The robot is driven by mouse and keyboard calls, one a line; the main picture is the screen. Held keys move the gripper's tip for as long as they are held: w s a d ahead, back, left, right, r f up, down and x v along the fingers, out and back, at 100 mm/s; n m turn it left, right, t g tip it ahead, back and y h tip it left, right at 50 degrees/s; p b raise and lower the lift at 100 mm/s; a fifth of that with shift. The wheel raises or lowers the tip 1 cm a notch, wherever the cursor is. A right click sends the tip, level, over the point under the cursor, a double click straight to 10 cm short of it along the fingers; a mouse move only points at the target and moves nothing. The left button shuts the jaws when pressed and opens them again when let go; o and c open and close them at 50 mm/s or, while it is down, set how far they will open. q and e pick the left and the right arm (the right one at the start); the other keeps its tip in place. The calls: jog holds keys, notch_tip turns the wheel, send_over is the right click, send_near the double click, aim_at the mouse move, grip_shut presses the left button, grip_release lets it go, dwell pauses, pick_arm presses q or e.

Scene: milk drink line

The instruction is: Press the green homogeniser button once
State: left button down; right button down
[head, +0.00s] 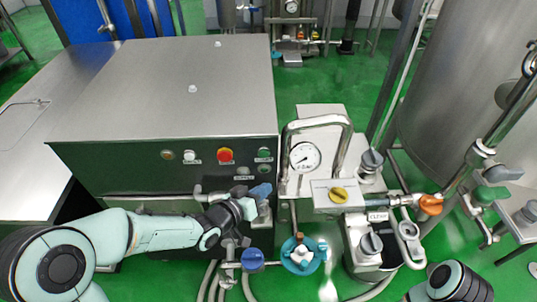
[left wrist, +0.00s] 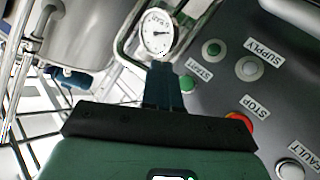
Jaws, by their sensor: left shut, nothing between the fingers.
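The green START button (head: 264,153) is at the right end of the row on the dark front panel. In the left wrist view, green shows beside the START label (left wrist: 198,72), partly hidden by my fingers. A second green round fitting (head: 264,170) sits just below it; it also shows in the left wrist view (left wrist: 211,47). My left gripper (head: 262,191) is shut and empty, in front of the panel and a little below the buttons in the head view. In the left wrist view its fingertips (left wrist: 162,68) overlap the panel's edge; I cannot tell the gap to the button.
The red STOP button (head: 225,155) and white lamps (head: 189,155) are left of START. A pressure gauge (head: 305,157) and curved steel pipe stand close to the right, with valves (head: 338,195) beyond. Below is pipework with a blue knob (head: 252,258).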

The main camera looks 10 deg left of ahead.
aim_at(264, 154)
pick_arm(q)
jog(key=shift+a, duration=0.1)
